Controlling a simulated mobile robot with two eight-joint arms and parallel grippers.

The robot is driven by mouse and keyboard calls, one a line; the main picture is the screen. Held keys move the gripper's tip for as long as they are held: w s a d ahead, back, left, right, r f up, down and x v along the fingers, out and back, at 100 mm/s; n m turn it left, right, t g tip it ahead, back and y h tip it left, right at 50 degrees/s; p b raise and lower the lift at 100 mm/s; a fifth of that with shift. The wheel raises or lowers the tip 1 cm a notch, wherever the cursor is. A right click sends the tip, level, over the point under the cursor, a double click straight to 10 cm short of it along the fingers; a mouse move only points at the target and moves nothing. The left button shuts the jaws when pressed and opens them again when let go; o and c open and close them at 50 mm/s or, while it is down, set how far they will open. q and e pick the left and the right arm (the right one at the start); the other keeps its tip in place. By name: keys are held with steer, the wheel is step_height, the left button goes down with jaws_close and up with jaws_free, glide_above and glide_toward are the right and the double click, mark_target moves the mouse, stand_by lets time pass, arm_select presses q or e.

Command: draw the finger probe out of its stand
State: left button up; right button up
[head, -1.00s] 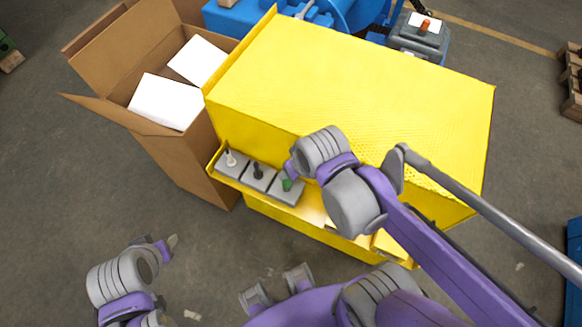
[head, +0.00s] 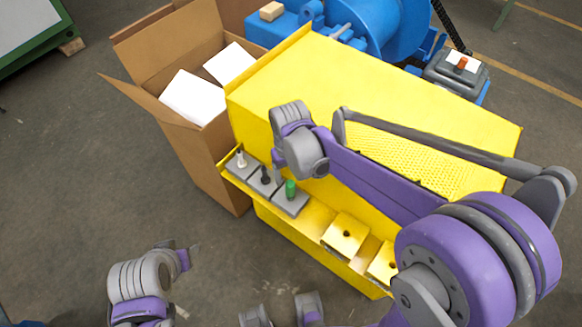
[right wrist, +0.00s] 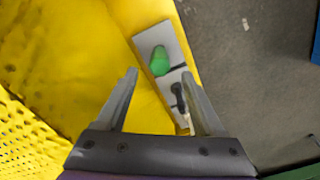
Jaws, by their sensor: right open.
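Three small handled tools stand upright in grey blocks on a yellow ledge: a white one (head: 241,158), a black one (head: 265,175) and a green one (head: 290,188). I cannot tell which is the finger probe. My right gripper (right wrist: 160,74) is open and empty above the blocks. In the right wrist view the green handle (right wrist: 158,60) shows between the fingertips, and the black handle (right wrist: 179,97) lies beside the right finger. The white one is mostly hidden there. My left gripper (head: 190,250) hangs low at left, away from the ledge, its jaws unclear.
A large yellow guard (head: 400,105) with a perforated face rises right behind the ledge. Yellow blocks with holes (head: 345,236) sit further right on the ledge. An open cardboard box (head: 190,150) stands close at left. Blue machinery (head: 385,30) is behind. Floor at lower left is clear.

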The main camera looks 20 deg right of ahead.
mark_target(290, 183)
step_height(290, 183, down, 6)
steer(key=shift+r, duration=0.1)
steer(key=shift+c, duration=0.2)
jaws_close()
stand_by(0.3)
